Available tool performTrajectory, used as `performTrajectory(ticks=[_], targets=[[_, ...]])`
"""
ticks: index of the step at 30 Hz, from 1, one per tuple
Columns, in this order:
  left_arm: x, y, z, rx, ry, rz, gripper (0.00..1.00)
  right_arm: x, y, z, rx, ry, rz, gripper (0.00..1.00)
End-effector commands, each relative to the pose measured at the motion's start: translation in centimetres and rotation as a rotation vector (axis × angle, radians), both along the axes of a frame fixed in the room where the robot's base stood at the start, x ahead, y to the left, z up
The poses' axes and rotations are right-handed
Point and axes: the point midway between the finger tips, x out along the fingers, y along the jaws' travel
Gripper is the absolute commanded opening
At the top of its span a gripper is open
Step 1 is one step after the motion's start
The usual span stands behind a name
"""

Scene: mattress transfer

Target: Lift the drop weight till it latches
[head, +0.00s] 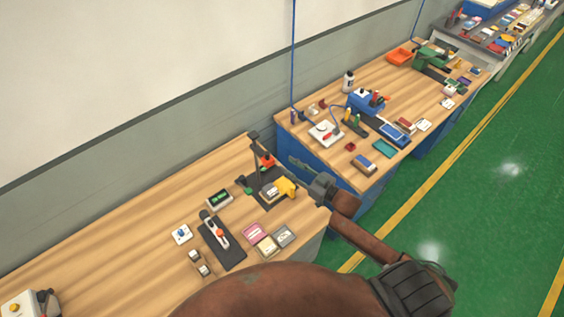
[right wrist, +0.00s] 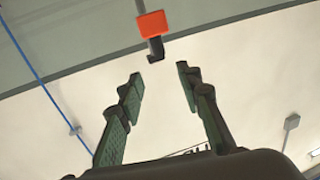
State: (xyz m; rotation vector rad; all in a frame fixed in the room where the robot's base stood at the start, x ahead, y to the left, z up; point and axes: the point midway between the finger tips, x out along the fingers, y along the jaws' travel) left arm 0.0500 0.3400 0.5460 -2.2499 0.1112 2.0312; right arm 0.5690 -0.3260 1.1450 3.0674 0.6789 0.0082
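The drop weight is most likely the orange-red block (head: 268,160) on a dark upright stand (head: 254,150) on the near bench. In the right wrist view an orange block (right wrist: 152,24) shows at the top, with a dark hooked piece (right wrist: 155,50) below it. My right gripper (head: 293,161) is just right of the stand, over the bench's right end. In the right wrist view its two green fingers (right wrist: 158,75) are apart with nothing between them, and the orange block lies beyond the tips. Whether the weight is latched cannot be told. My left gripper is not in view.
A yellow part (head: 285,187) sits at the stand's foot. A dark plate with a slider (head: 220,240), a green-screen box (head: 219,199) and small boxes (head: 266,246) are nearby. A second bench (head: 330,85) with several tools stands beyond. The bench's left part is mostly clear.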

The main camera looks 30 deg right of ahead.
Motion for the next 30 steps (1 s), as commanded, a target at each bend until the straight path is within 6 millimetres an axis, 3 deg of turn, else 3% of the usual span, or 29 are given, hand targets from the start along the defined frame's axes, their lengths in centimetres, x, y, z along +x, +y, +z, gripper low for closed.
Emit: performTrajectory(ticks=[10,15,17,20,24,27,30], targets=[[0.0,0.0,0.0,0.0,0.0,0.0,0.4,-0.5,-0.2,0.0,0.0,0.001,0.0,0.33],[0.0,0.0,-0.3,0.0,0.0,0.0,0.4,-0.6,-0.4,-1.7,-0.012,0.036,-0.033,0.21],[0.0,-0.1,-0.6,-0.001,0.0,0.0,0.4,-1.0,-0.8,-3.7,-0.03,0.081,-0.073,0.17],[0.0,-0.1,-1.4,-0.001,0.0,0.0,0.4,-2.4,-1.8,-9.0,-0.079,0.209,-0.172,0.1],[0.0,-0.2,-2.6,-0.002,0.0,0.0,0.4,-7.0,-3.3,-18.1,-0.172,0.47,-0.31,0.0],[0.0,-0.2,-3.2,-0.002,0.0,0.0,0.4,-10.9,-3.9,-22.8,-0.228,0.637,-0.364,0.0],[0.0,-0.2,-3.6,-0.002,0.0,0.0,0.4,-14.4,-4.0,-26.1,-0.266,0.771,-0.391,0.0]])
